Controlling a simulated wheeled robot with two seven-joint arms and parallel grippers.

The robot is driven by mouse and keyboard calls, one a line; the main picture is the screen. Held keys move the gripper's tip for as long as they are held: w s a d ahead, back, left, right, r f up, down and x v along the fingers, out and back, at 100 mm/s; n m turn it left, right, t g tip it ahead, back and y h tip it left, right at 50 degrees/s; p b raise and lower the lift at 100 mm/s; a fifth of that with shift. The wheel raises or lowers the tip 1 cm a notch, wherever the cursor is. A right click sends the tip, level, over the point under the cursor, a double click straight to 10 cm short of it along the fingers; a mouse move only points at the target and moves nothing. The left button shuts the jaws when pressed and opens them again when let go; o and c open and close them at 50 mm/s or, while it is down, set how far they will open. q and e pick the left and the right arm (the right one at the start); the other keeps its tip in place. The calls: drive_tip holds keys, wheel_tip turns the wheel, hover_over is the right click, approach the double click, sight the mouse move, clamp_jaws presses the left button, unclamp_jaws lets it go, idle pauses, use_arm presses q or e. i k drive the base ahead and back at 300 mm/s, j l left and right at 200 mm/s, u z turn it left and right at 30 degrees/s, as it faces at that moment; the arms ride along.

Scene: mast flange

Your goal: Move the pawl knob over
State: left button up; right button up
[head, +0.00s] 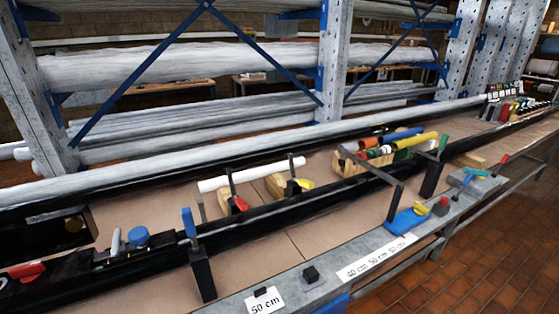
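I cannot tell for sure which part is the pawl knob. A round blue knob (138,237) sits on a black rail at the lower left, next to an upright grey pin (115,241). A red handle (26,271) lies further left on the same rail. A blue upright handle (188,222) stands to the right of the blue knob, above a black post (202,275). A red knob (240,203) and a yellow knob (305,184) sit at dark upright bars mid-bench. Neither of my grippers shows in the head view.
A blue piece (408,221) with yellow and red parts lies on the grey front ledge. Coloured cylinders (400,143) rest on a wooden block further right. A white tube (250,175) lies behind the bars. Brown bench boards (330,222) are partly bare. Racks with wrapped rolls stand behind.

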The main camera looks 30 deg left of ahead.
sight(28, 274)
drive_tip(key=l+u, duration=0.15)
drive_tip(key=u, duration=2.75)
drive_tip(key=j, duration=0.1)
